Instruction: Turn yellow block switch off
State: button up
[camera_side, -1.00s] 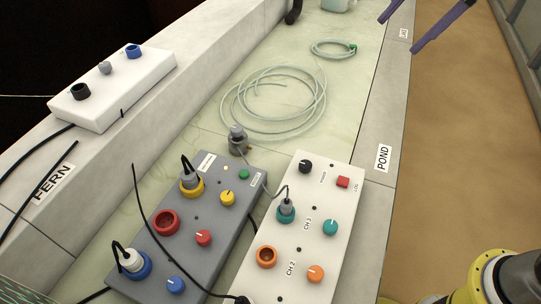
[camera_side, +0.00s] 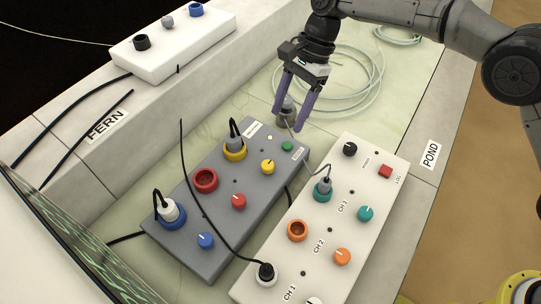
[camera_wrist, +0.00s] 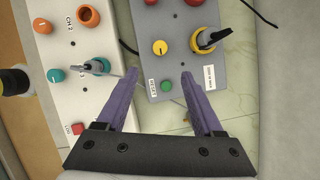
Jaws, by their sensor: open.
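The yellow knob (camera_side: 268,167) is on the grey box (camera_side: 225,212), beside a yellow socket (camera_side: 234,151) with a grey plug in it. The knob (camera_wrist: 160,47) and socket (camera_wrist: 205,38) also show in the wrist view. My gripper (camera_side: 291,124) is open and empty, fingers pointing down, near the far end of the grey box beyond the green button (camera_side: 287,146). In the wrist view the knob lies just ahead of the space between my fingertips (camera_wrist: 158,76).
A white box (camera_side: 325,225) with knobs and plugs stands right of the grey box. A cable links its teal socket to a grey connector (camera_side: 286,107) beside my fingers. A black cable (camera_side: 192,190) crosses the grey box. Coiled hose (camera_side: 355,85) lies behind.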

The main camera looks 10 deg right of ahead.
aim_at(269, 164)
jog(key=x, duration=1.3)
jog(key=shift+s+f, duration=0.15)
jog(key=shift+c, duration=0.3)
grip_shut()
